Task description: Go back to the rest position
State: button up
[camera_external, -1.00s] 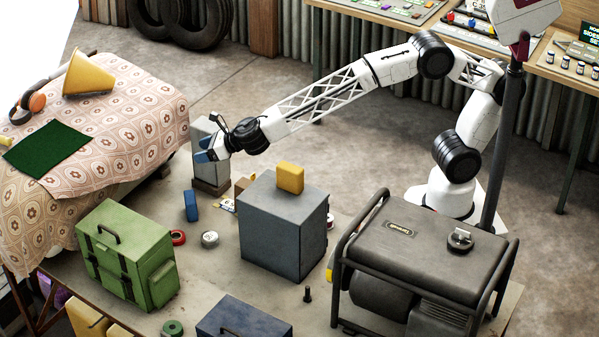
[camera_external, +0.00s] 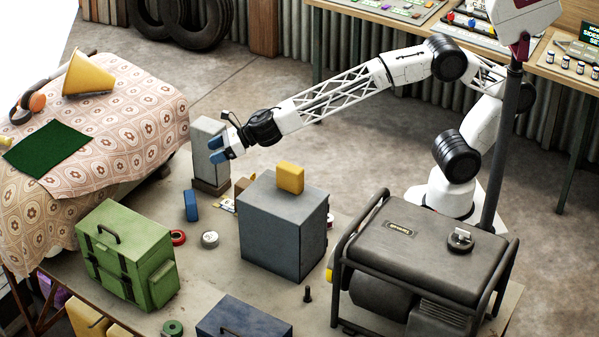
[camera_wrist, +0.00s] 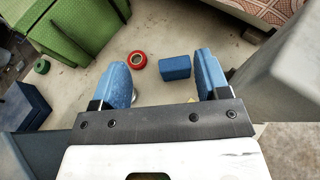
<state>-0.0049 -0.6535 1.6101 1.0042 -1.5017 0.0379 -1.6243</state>
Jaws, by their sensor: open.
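My gripper (camera_external: 220,147) is in the air in the external view, over the table's far side, close to the tall grey block (camera_external: 208,150). Its two blue fingers stand apart with nothing between them. In the wrist view my gripper (camera_wrist: 160,82) is open. A blue block (camera_wrist: 174,67) and a red tape roll (camera_wrist: 138,60) show on the table below, beyond the fingers.
A grey cabinet (camera_external: 283,228) with a yellow block (camera_external: 290,178) on top stands mid-table. A green case (camera_external: 125,255) stands left, a dark generator (camera_external: 425,260) right. A draped bed-like surface (camera_external: 130,125) is at the left.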

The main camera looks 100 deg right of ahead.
jog(key=shift+s+a, duration=0.15)
jog(key=shift+s, duration=0.1)
dwell(0.3)
jog(key=s+d+r+m+g+h, duration=0.25)
jog(key=s+r+m, duration=0.35)
jog(key=s+m, duration=0.45)
jog(key=s+d+r+m+g+h, duration=0.1)
jog(key=s+d+r+m+g, duration=0.15)
jog(key=s+r+m, duration=0.6)
jog(key=s+a+f+m+g+y, duration=0.1)
jog(key=s+m, duration=0.4)
jog(key=s, duration=0.7)
jog(key=s+a+f+m+g+y, duration=0.1)
jog(key=s+f+m, duration=0.4)
jog(key=s, duration=0.7)
jog(key=s+a+f+m+g+y, duration=0.2)
jog(key=s+m, duration=0.4)
jog(key=s, duration=0.6)
jog(key=shift+s+a+f+m+g, duration=0.35)
jog(key=shift+f+g, duration=0.3)
jog(key=shift+g, duration=0.35)
